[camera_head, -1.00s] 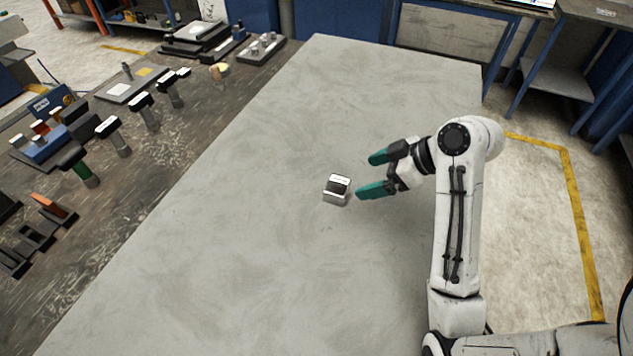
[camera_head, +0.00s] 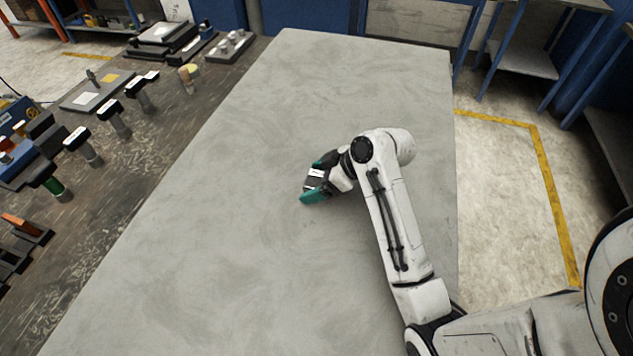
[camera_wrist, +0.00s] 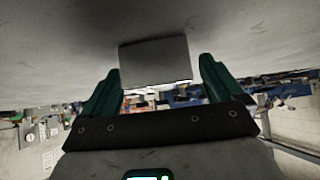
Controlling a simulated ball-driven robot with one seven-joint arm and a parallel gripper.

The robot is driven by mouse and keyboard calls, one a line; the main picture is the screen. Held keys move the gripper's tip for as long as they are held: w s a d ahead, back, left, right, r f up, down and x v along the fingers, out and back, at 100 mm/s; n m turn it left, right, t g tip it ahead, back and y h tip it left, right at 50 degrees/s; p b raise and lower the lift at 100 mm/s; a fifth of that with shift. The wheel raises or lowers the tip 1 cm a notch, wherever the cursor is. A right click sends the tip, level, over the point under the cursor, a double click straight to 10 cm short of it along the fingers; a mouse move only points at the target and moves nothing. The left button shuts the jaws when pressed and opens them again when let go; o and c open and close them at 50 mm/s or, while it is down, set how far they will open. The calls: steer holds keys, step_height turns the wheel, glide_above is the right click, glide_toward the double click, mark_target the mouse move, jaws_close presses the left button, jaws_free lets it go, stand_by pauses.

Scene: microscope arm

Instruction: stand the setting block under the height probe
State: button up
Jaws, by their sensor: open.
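The setting block, a small grey and black block with a white label (camera_head: 315,174), is on the grey table top. My gripper (camera_head: 311,184) is open, with one green finger on each side of the block. In the wrist view the block (camera_wrist: 155,62) shows as a plain grey shape between the two green fingers (camera_wrist: 160,88). A narrow gap shows between it and the right finger; I cannot tell whether the left finger touches it. I cannot make out the height probe for certain; a flat grey plate with a small upright post (camera_head: 93,78) stands on the dark bench at left.
The grey table top (camera_head: 230,260) is otherwise clear. The dark bench (camera_head: 130,185) along its left holds several black-topped posts (camera_head: 113,118), a green-handled tool (camera_head: 55,188) and dark stepped blocks (camera_head: 160,40). Open floor with a yellow line (camera_head: 550,190) lies to the right.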

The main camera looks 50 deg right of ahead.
steer(key=c, duration=1.7)
steer(key=shift+r, duration=0.1)
jaws_close()
